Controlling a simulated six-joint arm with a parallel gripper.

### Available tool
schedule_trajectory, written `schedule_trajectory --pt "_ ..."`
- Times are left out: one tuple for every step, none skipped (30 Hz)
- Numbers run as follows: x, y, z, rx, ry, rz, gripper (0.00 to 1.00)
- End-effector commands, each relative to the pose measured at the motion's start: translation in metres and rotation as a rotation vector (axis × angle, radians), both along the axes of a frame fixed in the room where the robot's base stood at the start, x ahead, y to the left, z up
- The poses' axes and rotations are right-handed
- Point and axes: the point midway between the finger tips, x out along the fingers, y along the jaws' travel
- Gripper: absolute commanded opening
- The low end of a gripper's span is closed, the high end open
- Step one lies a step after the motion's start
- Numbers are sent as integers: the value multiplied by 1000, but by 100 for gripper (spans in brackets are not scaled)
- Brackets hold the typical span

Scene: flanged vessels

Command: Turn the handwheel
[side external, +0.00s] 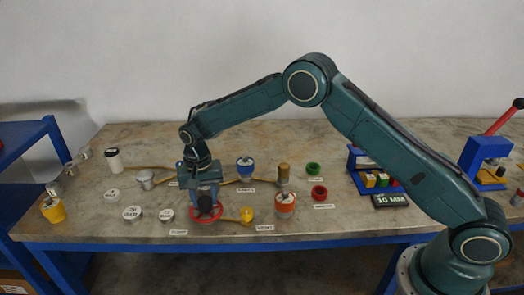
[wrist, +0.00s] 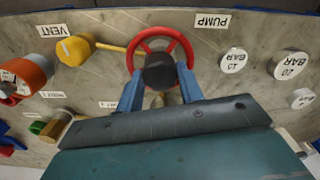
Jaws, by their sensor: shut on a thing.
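The red handwheel (side external: 191,211) lies near the table's front edge, below my gripper (side external: 206,200). In the wrist view, the handwheel's red rim (wrist: 158,30) and spokes show at the top middle, with a dark round hub over its centre. My gripper's blue fingers (wrist: 160,88) reach down on both sides of the hub and cover the near part of the wheel. My gripper is shut on the handwheel. The exact contact of the fingertips is hidden.
A yellow fitting (side external: 247,215) on a brass pipe stands right of the wheel, then an orange and white vessel (side external: 285,204). A blue and white vessel (side external: 245,167) stands behind. Round pressure discs (side external: 132,213) lie left. A blue rack (side external: 358,160) stands farther right.

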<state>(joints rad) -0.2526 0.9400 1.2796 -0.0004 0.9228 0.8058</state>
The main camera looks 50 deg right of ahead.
Motion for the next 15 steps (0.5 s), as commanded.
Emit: schedule_trajectory --pt "1 0 2 1 -6 -45 14" --pt "1 0 2 1 -6 -74 14" --pt "1 0 2 1 -6 -111 14" --pt "1 0 2 1 -6 -139 14" --pt "1 0 2 1 -6 -166 14" --pt "1 0 2 1 -6 -202 14" --pt "1 0 2 1 -6 -228 14" --pt "1 0 2 1 -6 -253 14" --pt "1 0 2 1 -6 -284 14" --pt "1 0 2 1 -6 -306 14" --pt "1 0 2 1 -6 -327 14" --pt "1 0 2 1 -6 -354 14" --pt "1 0 2 1 -6 -373 14" --pt "1 0 2 2 -6 -389 14" --pt "2 0 2 2 -6 -410 14"
